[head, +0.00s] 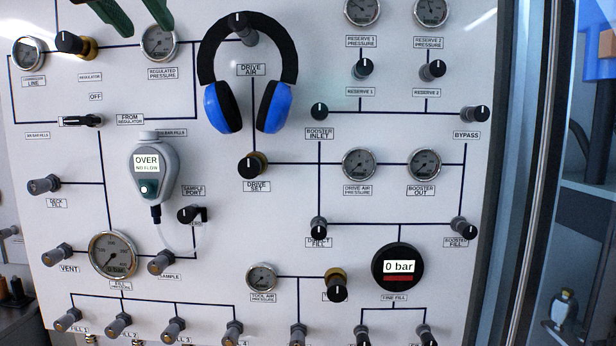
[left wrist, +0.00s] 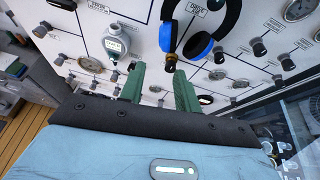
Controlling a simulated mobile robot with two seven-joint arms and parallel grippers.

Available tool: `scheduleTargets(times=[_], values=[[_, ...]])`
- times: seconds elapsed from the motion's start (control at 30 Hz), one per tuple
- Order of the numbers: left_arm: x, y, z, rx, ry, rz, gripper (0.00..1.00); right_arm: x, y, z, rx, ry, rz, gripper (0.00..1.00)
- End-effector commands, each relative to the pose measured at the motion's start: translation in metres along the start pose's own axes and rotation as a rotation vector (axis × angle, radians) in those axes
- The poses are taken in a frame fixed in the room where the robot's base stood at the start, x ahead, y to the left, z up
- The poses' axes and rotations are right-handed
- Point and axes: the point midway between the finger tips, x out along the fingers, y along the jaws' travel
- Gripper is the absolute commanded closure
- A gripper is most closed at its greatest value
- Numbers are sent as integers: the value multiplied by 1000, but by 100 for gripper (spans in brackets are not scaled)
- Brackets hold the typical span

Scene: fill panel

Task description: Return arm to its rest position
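My left gripper (head: 144,24) shows at the top left of the head view, only its green fingers in the picture. In the left wrist view its two green fingers (left wrist: 160,72) stand apart with nothing between them, so it is open and empty. They point toward the white fill panel (head: 290,215), in front of its upper left part in the head view. I cannot tell how far they are from the panel. The rest of the left arm is hidden in the head view. My right gripper is in neither view.
Blue and black headphones (head: 220,108) hang from a panel knob. A grey handheld meter (head: 155,165) reading "OVER NO FLOW" is on the panel with a tube below. Several knobs and gauges (head: 112,254) stick out. Shelving (head: 585,205) stands at right; wooden floor (left wrist: 30,125) shows lower left.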

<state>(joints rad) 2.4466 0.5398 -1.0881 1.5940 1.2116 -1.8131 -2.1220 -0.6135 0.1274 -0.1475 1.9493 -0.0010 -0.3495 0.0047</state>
Motion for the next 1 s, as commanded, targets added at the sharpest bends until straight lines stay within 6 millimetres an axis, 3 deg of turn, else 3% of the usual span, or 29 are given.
scheduleTargets(times=[0.27,0.47,0.7,1.0], values=[[65,-20,-26,-120,55,-74,67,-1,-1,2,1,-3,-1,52],[125,-37,-60,-262,114,-146,67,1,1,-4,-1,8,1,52],[207,-60,-127,-523,223,-239,67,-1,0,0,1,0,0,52],[286,-75,-227,-895,368,-304,67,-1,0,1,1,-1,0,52]])
